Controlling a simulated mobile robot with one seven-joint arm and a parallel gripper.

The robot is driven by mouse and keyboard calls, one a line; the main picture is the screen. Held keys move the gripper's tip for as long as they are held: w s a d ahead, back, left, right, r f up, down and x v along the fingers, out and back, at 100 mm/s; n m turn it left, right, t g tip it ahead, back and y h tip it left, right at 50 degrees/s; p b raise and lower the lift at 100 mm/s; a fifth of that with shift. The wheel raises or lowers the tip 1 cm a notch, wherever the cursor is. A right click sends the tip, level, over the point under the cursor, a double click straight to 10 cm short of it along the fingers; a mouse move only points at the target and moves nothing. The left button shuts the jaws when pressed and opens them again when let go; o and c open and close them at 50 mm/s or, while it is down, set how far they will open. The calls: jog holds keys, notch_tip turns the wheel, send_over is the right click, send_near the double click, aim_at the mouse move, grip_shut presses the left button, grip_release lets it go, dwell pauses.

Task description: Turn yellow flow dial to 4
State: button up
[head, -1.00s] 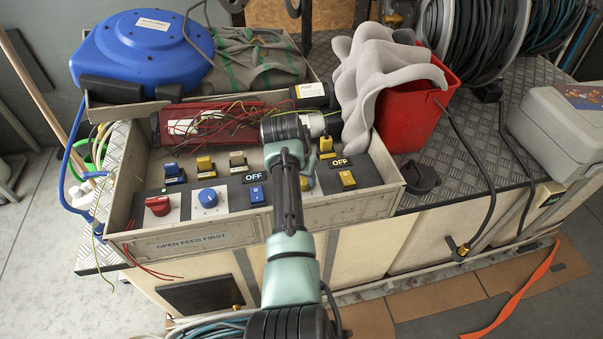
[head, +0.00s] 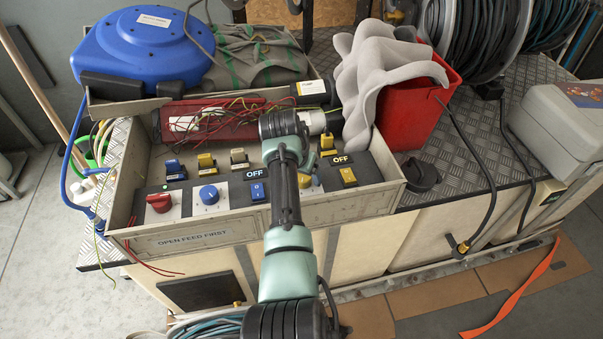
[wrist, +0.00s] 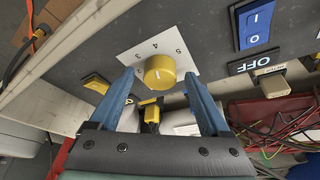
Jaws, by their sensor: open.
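The yellow flow dial (wrist: 160,72) is a round knob on a white plate with numbers, in the middle of the wrist view. Its pointer setting is too small to read surely. In the head view my arm mostly covers the dial, and only a yellow edge (head: 305,181) shows beside it. My gripper (wrist: 160,78) is open, with one blue finger on each side of the dial in the wrist view. I cannot tell whether either finger touches it.
The control box (head: 195,240) also holds a red dial (head: 159,202), a blue dial (head: 208,195), a blue rocker switch (head: 257,191) and a yellow rocker switch (head: 348,177). Loose wires lie behind the panel. A red bin (head: 412,110) with grey cloth stands to the right.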

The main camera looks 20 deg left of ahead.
jog(key=shift+r, duration=0.1)
jog(key=p+v, duration=0.2)
jog(key=v, duration=1)
jog(key=shift+s+r, duration=0.25)
jog(key=shift+r, duration=0.05)
